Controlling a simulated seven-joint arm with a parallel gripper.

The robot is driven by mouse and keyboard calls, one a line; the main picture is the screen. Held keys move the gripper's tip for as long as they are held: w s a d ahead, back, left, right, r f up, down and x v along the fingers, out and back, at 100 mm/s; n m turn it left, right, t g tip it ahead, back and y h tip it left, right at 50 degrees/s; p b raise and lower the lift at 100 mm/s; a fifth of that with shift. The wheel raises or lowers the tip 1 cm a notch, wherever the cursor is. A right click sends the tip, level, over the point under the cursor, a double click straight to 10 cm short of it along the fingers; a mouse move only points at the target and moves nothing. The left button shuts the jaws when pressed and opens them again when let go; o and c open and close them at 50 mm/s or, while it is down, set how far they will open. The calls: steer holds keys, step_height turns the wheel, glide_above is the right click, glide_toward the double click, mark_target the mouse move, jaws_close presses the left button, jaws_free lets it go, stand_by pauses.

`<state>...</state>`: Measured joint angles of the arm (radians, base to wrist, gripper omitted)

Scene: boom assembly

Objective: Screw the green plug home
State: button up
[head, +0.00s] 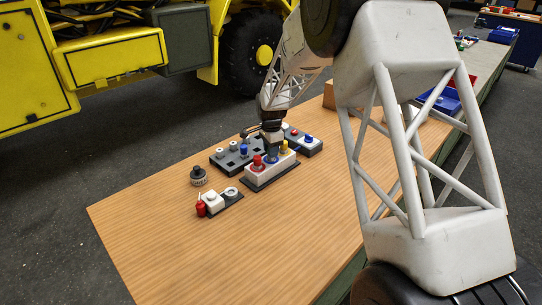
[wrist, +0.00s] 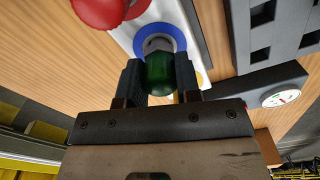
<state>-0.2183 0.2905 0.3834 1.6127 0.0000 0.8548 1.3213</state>
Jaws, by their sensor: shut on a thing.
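The green plug (wrist: 159,74) is between the two fingers of my gripper (wrist: 160,84), which is shut on it. Beyond the plug, a grey metal collar sits at the middle of a blue ring (wrist: 139,29) on the white block. The plug lines up with this collar; I cannot tell how deep it sits. In the head view my gripper (head: 272,149) points down over the blue ring (head: 271,159) of the white block (head: 258,176). The green plug is hidden there by my gripper.
A dark grey tray (head: 228,161) stands behind. The front tabletop is clear.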

steer(key=m, duration=0.3)
steer(key=shift+m, duration=0.4)
steer(key=m, duration=0.4)
steer(key=o, duration=0.9)
steer(key=shift+o, duration=0.2)
steer(key=n, duration=0.5)
steer(key=shift+n, duration=0.3)
steer(key=n, duration=0.6)
